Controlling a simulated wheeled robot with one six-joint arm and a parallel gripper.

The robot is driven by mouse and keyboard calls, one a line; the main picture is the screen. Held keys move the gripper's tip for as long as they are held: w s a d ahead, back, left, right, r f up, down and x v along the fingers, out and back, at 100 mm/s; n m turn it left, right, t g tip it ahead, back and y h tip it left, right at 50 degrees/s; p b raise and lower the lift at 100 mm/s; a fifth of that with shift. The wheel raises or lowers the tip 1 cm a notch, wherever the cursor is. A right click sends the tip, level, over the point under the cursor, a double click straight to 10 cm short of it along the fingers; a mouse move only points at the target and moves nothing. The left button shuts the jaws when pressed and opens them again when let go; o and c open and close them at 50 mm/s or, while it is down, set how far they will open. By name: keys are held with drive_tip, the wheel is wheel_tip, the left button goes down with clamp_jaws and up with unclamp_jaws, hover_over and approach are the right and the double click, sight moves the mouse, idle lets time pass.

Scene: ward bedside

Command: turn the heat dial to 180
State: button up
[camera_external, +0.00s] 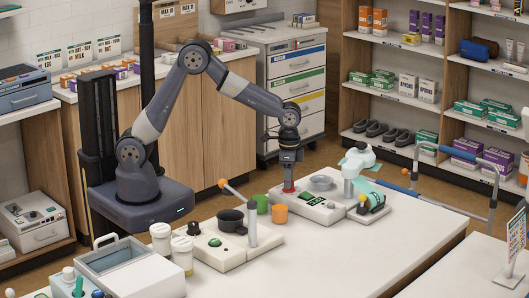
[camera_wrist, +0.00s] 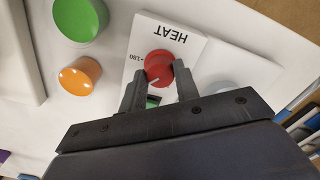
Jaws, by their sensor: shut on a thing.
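The red heat dial (camera_wrist: 157,64) sits on a white panel (camera_wrist: 190,48) printed HEAT, upside down in the wrist view. The 180 mark (camera_wrist: 136,57) is beside the dial on its left. A pale pointer line on the dial points down and slightly left, apart from the 180 mark. My gripper (camera_wrist: 159,69) is shut on the dial, one finger on each side. A green display (camera_wrist: 153,101) is partly hidden between the fingers. In the external view my gripper (camera_external: 289,182) reaches straight down to the red dial (camera_external: 289,190) on the white unit (camera_external: 318,213).
A grey bowl (camera_external: 320,183) sits on the unit beside my gripper. An orange cup (camera_external: 279,214) and green cup (camera_external: 261,204) stand to the left. The front right of the table (camera_external: 360,250) is clear.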

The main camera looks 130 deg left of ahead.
drive_tip(key=m, duration=0.4)
drive_tip(key=shift+m, duration=0.4)
drive_tip(key=shift+a+m, duration=0.1)
drive_tip(key=shift+m, duration=2.4)
drive_tip(key=o, duration=1)
wheel_tip(320, 180, up, 11)
drive_tip(key=shift+f+b, duration=0.1)
drive_tip(key=shift+b, duration=0.4)
